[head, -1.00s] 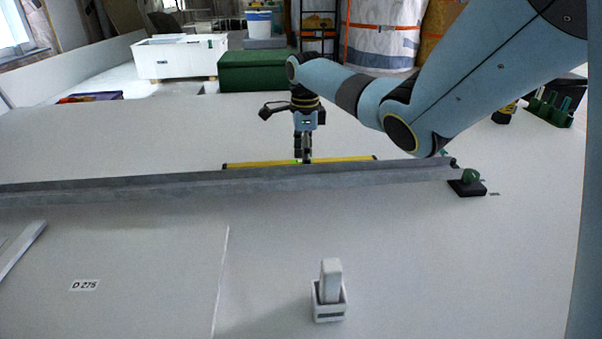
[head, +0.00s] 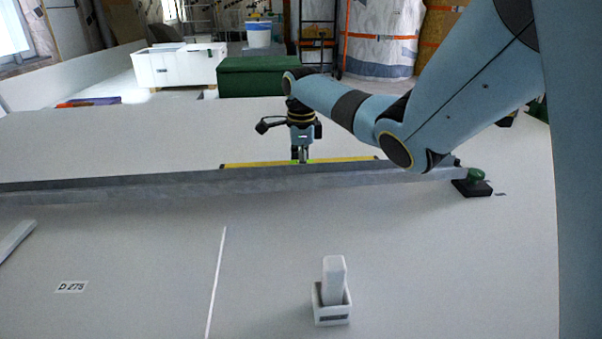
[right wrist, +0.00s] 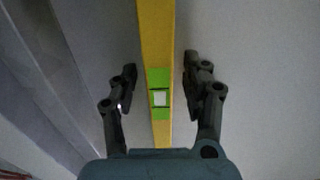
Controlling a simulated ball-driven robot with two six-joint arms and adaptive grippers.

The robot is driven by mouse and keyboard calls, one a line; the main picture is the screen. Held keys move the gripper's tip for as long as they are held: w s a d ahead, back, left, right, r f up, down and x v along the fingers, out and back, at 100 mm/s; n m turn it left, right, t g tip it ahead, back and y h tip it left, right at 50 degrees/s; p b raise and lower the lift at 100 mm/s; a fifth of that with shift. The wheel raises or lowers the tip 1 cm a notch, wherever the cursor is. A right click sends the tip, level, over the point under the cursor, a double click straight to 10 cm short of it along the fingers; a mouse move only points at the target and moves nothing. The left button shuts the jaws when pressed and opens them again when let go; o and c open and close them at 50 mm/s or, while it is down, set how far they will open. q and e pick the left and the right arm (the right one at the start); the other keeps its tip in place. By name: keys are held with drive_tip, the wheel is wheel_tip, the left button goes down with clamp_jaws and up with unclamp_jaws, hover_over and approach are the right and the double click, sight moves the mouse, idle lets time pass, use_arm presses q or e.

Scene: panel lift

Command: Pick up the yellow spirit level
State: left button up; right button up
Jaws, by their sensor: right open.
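The yellow spirit level (head: 345,159) lies on the pale panel just behind a long grey rail, which hides part of it in the head view. In the right wrist view the yellow spirit level (right wrist: 156,35) runs lengthwise between the fingers, with a green section and a pale vial window at its middle. My right gripper (head: 301,158) is over the middle of the level. In the right wrist view my right gripper (right wrist: 160,85) is open, one finger on each side of the level, with a gap on both sides. My left gripper does not show.
The long grey rail (head: 130,188) crosses the panel close in front of the level. A green-knobbed black clamp (head: 474,184) sits at its right end. A white holder with an upright block (head: 333,295) stands nearer. The panel behind the level is clear.

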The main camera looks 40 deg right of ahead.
clamp_jaws()
idle(0.4)
drive_tip(key=shift+r, duration=0.1)
